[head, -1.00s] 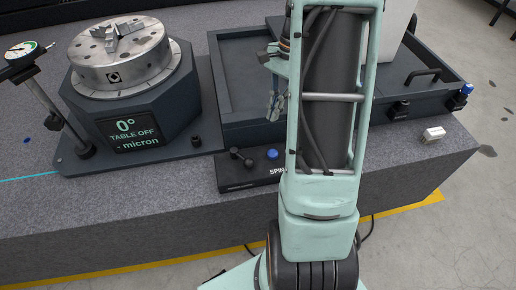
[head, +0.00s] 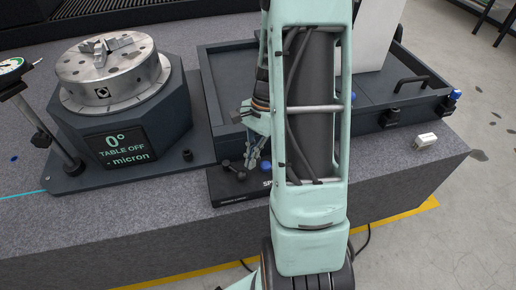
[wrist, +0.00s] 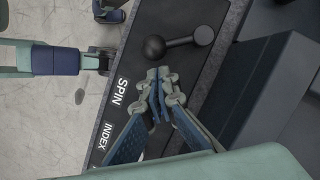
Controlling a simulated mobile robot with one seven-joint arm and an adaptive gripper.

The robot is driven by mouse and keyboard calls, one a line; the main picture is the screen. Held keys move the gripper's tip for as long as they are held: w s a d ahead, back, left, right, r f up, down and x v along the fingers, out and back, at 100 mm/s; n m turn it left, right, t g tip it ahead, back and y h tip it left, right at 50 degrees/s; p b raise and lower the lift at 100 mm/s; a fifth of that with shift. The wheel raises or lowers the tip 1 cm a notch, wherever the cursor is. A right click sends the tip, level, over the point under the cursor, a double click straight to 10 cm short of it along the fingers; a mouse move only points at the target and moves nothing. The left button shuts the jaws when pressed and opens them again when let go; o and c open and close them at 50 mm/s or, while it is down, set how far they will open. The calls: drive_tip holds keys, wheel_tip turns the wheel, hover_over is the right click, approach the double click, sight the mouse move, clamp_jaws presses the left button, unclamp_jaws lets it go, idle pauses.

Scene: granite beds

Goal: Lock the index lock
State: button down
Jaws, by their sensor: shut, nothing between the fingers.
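A dark control panel (head: 222,194) stands at the bench front. It carries a black lever (wrist: 180,41) with a ball at one end and a round hub at the other, also seen in the head view (head: 238,168). A blue knob (head: 266,166) sits right of the lever. The labels SPIN (wrist: 120,90) and INDEX (wrist: 105,138) run along the panel edge; I cannot tell which control is the index lock. My gripper (wrist: 158,76) is shut and empty, its tips close to the lever's ball. Contact is unclear. It hides the panel below it, and the blue knob in the wrist view.
A rotary table with a steel chuck (head: 112,70) stands left, its display (head: 121,147) reading 0°, TABLE OFF. A dial gauge stand (head: 50,140) is further left. A dark tray (head: 225,105) lies behind the panel. A small white block (head: 425,141) sits right.

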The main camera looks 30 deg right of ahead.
drive_tip(key=shift+s+a, duration=0.1)
drive_tip(key=shift+a, duration=0.25)
